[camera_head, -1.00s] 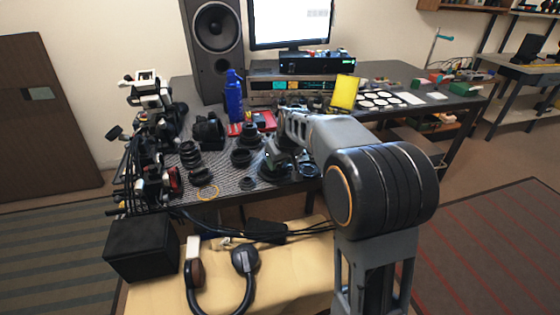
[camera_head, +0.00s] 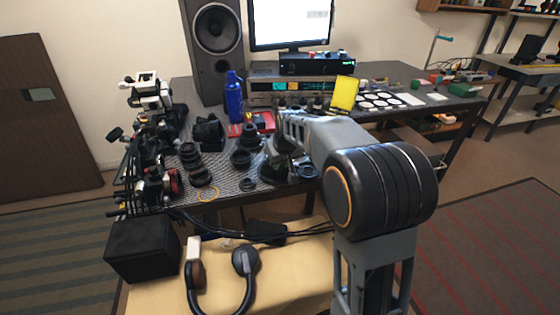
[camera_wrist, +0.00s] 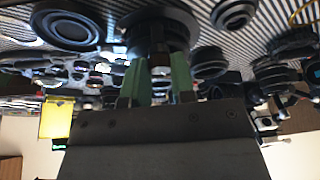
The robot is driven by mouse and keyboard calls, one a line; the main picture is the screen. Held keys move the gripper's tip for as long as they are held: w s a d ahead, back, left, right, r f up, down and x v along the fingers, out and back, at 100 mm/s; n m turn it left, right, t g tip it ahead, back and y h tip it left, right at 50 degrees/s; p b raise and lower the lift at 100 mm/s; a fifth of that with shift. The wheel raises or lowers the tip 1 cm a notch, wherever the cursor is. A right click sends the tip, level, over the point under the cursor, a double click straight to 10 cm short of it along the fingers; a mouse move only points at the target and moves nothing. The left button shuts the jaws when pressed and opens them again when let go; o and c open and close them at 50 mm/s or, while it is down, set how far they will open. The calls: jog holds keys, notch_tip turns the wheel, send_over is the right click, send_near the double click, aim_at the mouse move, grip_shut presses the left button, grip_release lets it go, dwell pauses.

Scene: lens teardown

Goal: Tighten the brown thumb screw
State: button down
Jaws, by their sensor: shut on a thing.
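My gripper (camera_wrist: 160,66) shows two green fingers in the wrist view, close together on a small part between their tips. The part sits against a dark round lens piece (camera_wrist: 156,28). It is mostly hidden by the fingers, and I cannot make out its brown colour; by its place it looks like the thumb screw. In the head view my arm reaches over the front of the workbench (camera_head: 235,184). There the fingertips and the thumb screw are too small and too covered by my wrist to make out.
Several black lens parts, such as a ring (camera_head: 248,184) and a lens barrel (camera_head: 201,177), lie left of my gripper. A blue bottle (camera_head: 234,100), a yellow panel (camera_head: 344,94) and a receiver (camera_head: 290,88) stand behind. Headphones (camera_head: 245,261) lie on the bench seat in front.

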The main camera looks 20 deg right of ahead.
jog(key=m+h+p, duration=0.1)
jog(key=m, duration=0.2)
jog(key=shift+a, duration=0.15)
jog(key=shift+a+m+h, duration=0.1)
jog(key=shift+m+h, duration=0.7)
jog(key=shift+m, duration=0.9)
jog(key=c, duration=0.9)
grip_release()
jog(key=shift+c, duration=0.2)
jog(key=p+v, duration=0.2)
jog(key=v, duration=1.1)
jog(key=shift+r, duration=0.45)
jog(key=shift+a, duration=0.1)
